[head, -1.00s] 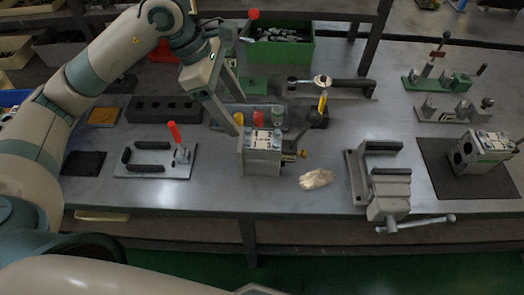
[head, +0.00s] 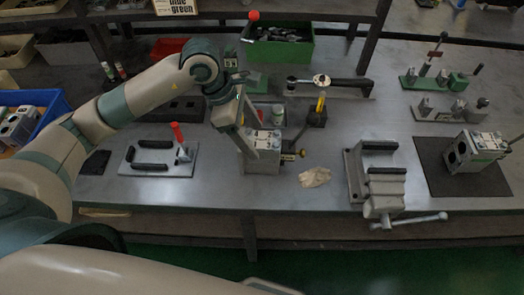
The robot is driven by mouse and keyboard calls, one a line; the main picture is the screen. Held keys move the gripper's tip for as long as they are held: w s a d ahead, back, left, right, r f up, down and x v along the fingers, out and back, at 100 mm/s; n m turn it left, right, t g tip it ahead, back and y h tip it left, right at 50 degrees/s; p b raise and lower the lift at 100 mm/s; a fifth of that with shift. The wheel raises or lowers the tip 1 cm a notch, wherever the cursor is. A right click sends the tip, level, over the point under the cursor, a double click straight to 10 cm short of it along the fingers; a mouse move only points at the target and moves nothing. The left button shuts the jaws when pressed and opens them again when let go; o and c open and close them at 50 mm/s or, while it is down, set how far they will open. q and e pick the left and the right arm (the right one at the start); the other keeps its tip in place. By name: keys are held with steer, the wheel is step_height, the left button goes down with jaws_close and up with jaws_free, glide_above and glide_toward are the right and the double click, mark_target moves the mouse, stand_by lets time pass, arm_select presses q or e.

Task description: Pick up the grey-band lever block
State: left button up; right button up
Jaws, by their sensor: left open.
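A grey valve block (head: 262,160) with a pale top plate and a lever on its right side stands upright near the table's front edge, left of centre. A similar block (head: 474,152) with a greenish band sits on a dark mat at the right. The band colour on the nearer block is too small to tell surely. My left gripper (head: 255,138) is open, its fingers pointing down at the nearer block's upper left; one finger hides part of it. I cannot tell whether they touch it. My right gripper is out of view.
A clamp fixture (head: 160,158) with a red-handled lever lies left of the block. A pale crumpled cloth (head: 315,177) and a grey vise (head: 380,190) are to its right. A yellow-handled tool (head: 320,105) stands behind. A green bin (head: 280,50) is at the back.

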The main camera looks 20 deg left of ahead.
mark_target(259, 138)
arm_select(q)
steer(key=shift+d+f+p, duration=0.3)
steer(key=shift+f+p, duration=0.05)
steer(key=shift+p, duration=0.15)
steer(key=p+x, duration=0.2)
steer(key=x, duration=0.1)
steer(key=shift+w+d+f, duration=0.2)
steer(key=shift+d+f, duration=0.05)
steer(key=shift+d, duration=0.05)
steer(key=shift+f, duration=0.3)
steer(key=shift+c, duration=0.6)
jaws_close()
steer(key=shift+w+r, duration=0.1)
steer(key=shift+w, duration=0.05)
